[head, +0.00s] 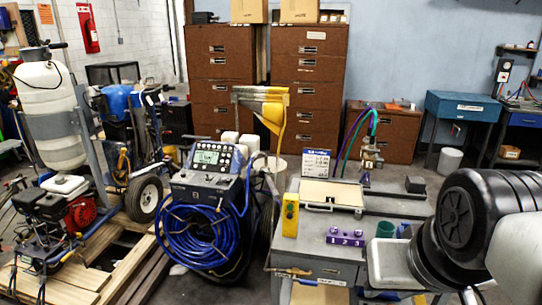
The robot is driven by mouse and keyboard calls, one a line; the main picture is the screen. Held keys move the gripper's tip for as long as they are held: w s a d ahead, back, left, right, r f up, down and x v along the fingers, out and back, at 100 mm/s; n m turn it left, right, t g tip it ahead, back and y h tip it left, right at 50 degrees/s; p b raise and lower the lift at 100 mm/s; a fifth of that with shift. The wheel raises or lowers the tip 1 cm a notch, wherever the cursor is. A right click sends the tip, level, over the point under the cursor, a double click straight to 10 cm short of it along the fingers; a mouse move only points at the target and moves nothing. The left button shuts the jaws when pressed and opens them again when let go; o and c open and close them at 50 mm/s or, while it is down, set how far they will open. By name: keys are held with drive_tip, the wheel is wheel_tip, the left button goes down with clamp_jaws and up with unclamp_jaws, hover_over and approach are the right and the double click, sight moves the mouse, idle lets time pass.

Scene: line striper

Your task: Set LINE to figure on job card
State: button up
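The line striper (203,190) stands left of the grey bench, with a coil of blue hose (200,237) on its front. Its control panel (208,160) on top has a small lit display (207,156) and several buttons and knobs. The display figures and button labels are too small to read. A white card with a blue band (315,162), perhaps the job card, stands upright at the back of the bench; its writing is not legible. My arm, in black and pale grey, enters at the right. I cannot make out the gripper's fingers.
The grey bench (392,206) holds a clipboard (332,192), a yellow device (290,215), a purple block (345,237) and a green cup (386,228). A sprayer with a white tank (50,110) and a wooden pallet (90,280) are at left. Brown cabinets (308,85) line the back.

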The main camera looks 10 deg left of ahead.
clamp_jaws()
idle(1.6)
